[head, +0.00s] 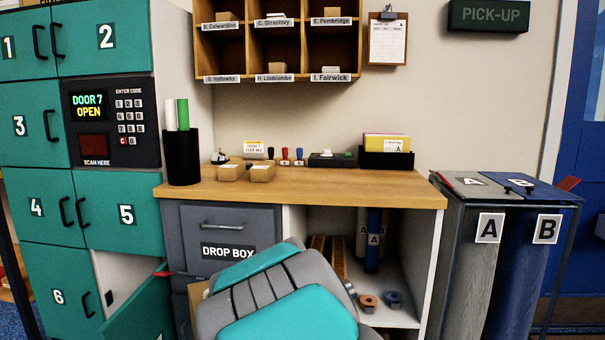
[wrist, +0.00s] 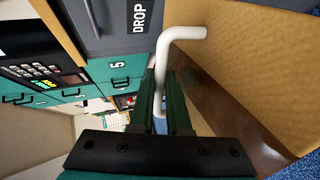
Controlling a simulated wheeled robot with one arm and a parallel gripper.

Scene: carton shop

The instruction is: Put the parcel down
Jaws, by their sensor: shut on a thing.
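The parcel is a large brown cardboard box (wrist: 235,65) filling the right of the wrist view, with a white bent handle (wrist: 180,36). My gripper (wrist: 165,105) is shut on this handle, its green fingers on both sides of it. In the head view my arm covers the gripper and most of the parcel. Only a sliver of brown (head: 197,298), probably the parcel, shows left of the arm, below the drop box front (head: 228,252). What lies under the parcel is hidden.
A wooden counter (head: 330,186) carries small boxes (head: 262,173), a black cup (head: 182,158) and stamps. Teal lockers (head: 40,120) stand left; a low teal door (head: 142,308) hangs open. Bins A (head: 466,260) and B (head: 525,265) stand right. Blue floor (wrist: 305,165) shows beside the parcel.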

